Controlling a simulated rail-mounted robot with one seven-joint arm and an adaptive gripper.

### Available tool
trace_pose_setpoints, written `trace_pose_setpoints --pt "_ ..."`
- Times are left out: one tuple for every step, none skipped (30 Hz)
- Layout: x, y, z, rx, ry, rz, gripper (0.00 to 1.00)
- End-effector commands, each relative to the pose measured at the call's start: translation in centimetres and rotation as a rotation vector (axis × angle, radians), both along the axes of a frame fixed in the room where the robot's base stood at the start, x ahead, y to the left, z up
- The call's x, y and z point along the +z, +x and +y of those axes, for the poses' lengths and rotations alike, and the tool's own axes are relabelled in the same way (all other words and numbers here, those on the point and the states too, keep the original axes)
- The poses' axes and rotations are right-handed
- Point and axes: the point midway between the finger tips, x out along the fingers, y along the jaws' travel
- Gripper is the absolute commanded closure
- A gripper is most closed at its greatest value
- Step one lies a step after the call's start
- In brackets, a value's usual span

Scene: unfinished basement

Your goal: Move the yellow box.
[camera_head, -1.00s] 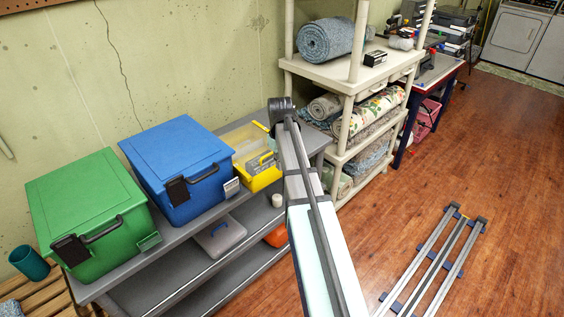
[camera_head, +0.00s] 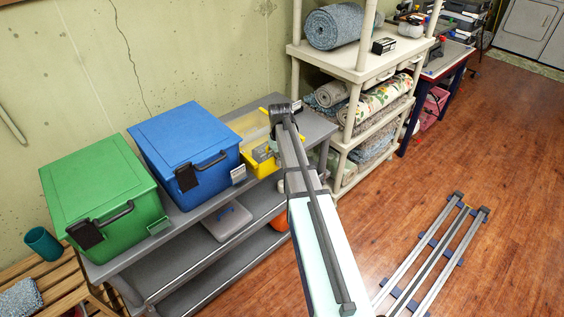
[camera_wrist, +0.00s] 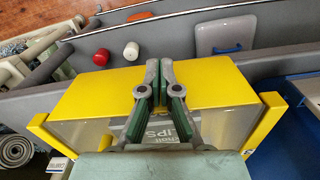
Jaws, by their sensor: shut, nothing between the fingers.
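The yellow box (camera_head: 259,167) stands on the top of the grey shelf unit, right of the blue box, with a pale, see-through-looking panel. In the wrist view the yellow box (camera_wrist: 90,95) fills the middle. My gripper (camera_wrist: 153,70) is shut and empty, in front of the box's middle in that view; I cannot tell whether it touches. In the head view my arm's end (camera_head: 281,110) is at the box's right side and hides part of it; the fingertips are not clear there.
The blue box (camera_head: 185,150) and green box (camera_head: 100,190) stand left on the grey shelf unit (camera_head: 205,212). A grey case (camera_head: 220,222) lies on a lower shelf. A beige shelf (camera_head: 345,65) with rolled rugs stands right. Metal rails (camera_head: 440,250) lie on the wooden floor.

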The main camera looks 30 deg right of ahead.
Motion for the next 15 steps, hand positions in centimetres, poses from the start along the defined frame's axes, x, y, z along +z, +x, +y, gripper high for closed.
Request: trace_pose_setpoints --pt "0.0 0.0 0.0 0.0 0.0 0.0 1.0" --pt "0.0 0.0 0.0 0.0 0.0 0.0 1.0" --pt "0.0 0.0 0.0 0.0 0.0 0.0 1.0" --pt "0.0 0.0 0.0 0.0 0.0 0.0 1.0" --pt "0.0 0.0 0.0 0.0 0.0 0.0 1.0" --pt "0.0 0.0 0.0 0.0 0.0 0.0 1.0" --pt "0.0 0.0 0.0 0.0 0.0 0.0 1.0" --pt "0.0 0.2 0.0 0.0 0.0 0.0 1.0" --pt "0.0 0.5 0.0 0.0 0.0 0.0 1.0" --pt "0.0 0.8 0.0 0.001 0.0 0.0 1.0" --pt "0.0 1.2 0.1 0.001 0.0 0.0 1.0" --pt "0.0 1.9 0.1 0.001 0.0 -0.001 1.0" --pt "0.0 2.5 0.2 0.002 0.0 -0.001 1.0" --pt "0.0 3.0 0.3 0.002 0.0 -0.001 1.0" --pt "0.0 3.8 0.4 0.002 0.0 -0.001 1.0"
